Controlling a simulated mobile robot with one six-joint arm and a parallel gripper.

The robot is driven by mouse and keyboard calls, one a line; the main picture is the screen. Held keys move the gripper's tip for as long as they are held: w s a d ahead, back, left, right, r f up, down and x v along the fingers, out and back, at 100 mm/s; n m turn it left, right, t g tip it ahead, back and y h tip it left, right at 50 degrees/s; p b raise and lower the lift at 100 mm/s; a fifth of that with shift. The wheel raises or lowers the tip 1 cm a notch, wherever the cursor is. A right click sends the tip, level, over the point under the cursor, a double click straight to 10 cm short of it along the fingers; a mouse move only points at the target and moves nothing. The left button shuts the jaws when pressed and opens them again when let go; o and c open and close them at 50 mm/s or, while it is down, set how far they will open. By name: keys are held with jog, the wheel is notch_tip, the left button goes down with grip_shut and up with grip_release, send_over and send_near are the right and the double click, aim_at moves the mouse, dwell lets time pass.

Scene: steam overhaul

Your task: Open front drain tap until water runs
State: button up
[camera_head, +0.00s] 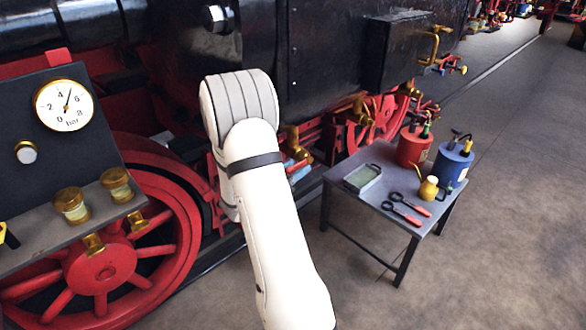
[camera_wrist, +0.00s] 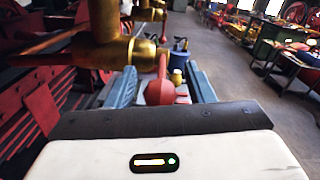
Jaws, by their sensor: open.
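A brass tap body (camera_wrist: 112,50) fills the upper left of the wrist view, with a red rounded handle (camera_wrist: 160,92) beside it. My gripper (camera_wrist: 161,78) is open, its two blue-grey fingers on either side of the red handle. I cannot tell whether either finger touches it. In the head view, a brass tap (camera_head: 292,140) shows just right of my white arm, and the pale blue fingers of my gripper (camera_head: 299,172) show below it. Most of my gripper is hidden behind my arm there. No running water is visible.
A small metal table (camera_head: 345,205) stands right of the tap, holding a tray (camera_head: 362,178), red can (camera_head: 413,148), blue can (camera_head: 452,163), yellow pot (camera_head: 428,188) and red-handled tools. Red wheels and the black engine side are close behind. Open floor lies to the right.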

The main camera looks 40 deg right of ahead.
jog(key=shift+c, duration=0.3)
grip_shut()
